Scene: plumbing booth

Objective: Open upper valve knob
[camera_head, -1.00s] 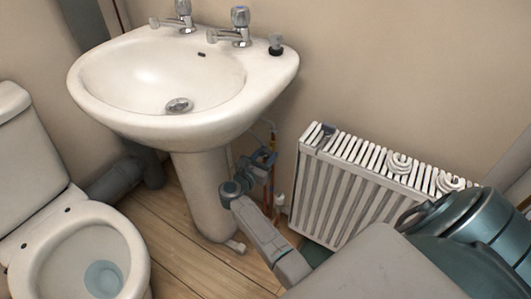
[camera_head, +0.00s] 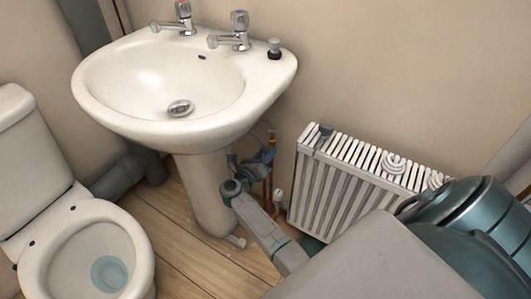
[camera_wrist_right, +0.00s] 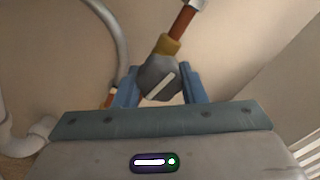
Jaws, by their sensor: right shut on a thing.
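The upper valve knob (camera_wrist_right: 160,77) is grey with a white stripe, which slants up to the right in the right wrist view. It sits by a brass fitting on a copper pipe (camera_wrist_right: 182,22). The two blue fingers of my right gripper (camera_wrist_right: 158,88) stand on either side of the knob and are shut on it. In the head view my right gripper (camera_head: 262,158) is beside the pipes under the basin's right side, and the knob is hard to make out there. My left gripper is not in view.
The white basin (camera_head: 170,85) and its pedestal (camera_head: 205,190) stand left of my right gripper. A white radiator (camera_head: 340,180) is close on its right. A grey hose (camera_wrist_right: 118,40) curves past the pipe. A toilet (camera_head: 85,250) stands at the left.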

